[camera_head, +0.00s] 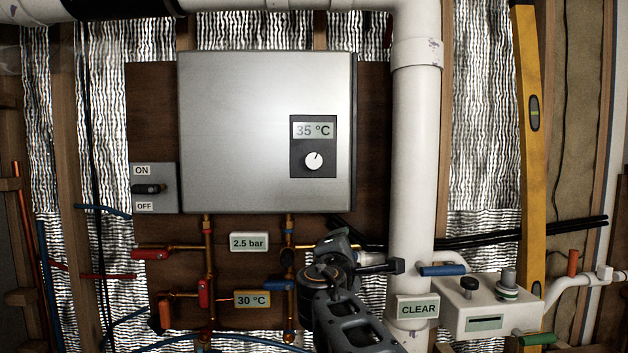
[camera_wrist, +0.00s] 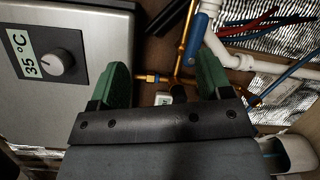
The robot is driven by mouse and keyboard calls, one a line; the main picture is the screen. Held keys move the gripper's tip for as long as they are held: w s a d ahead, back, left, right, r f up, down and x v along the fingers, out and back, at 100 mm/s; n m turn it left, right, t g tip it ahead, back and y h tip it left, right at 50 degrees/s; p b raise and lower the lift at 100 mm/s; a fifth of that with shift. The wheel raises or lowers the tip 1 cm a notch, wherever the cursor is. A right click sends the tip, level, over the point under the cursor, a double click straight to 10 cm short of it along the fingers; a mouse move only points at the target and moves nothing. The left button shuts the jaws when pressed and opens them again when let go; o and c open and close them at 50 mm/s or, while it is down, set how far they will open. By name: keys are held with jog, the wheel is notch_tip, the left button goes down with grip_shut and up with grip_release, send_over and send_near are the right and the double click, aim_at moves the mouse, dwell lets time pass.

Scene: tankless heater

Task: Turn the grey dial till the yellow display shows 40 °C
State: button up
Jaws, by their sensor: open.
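A round, pale grey dial (camera_head: 314,161) sits on a dark panel on the heater's front, its mark pointing up and slightly right. Just above it, a pale display (camera_head: 313,130) reads 35 °C. A separate yellow display (camera_head: 252,299) lower down, among the pipes, reads 30 °C. In the wrist view the dial (camera_wrist: 55,62) and the 35 °C display (camera_wrist: 25,53) appear turned sideways at the left. My gripper (camera_wrist: 160,78) is open and empty, its green fingers apart, in front of the pipes below the heater. It does not touch the dial.
The heater box (camera_head: 240,125) has an ON/OFF switch (camera_head: 150,188) at its left. Copper pipes with red and blue valve handles hang below, with a 2.5 bar display (camera_head: 249,242). A thick white pipe (camera_head: 411,150) stands to the right. The heater's front is clear.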

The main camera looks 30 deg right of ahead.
notch_tip(320, 180, up, 7)
jog(key=w+a+n+t, duration=0.1)
jog(key=n+t, duration=0.3)
jog(key=n, duration=0.3)
jog(key=n+t+y, duration=0.3)
jog(key=n+t, duration=0.1)
jog(key=n, duration=0.7)
send_near(314, 163)
jog(key=p+x, duration=0.4)
jog(key=x, duration=0.6)
jog(key=shift+w+d+r+p, duration=0.15)
jog(key=shift+w+p, duration=0.05)
jog(key=shift+p, duration=0.1)
jog(key=c, duration=0.9)
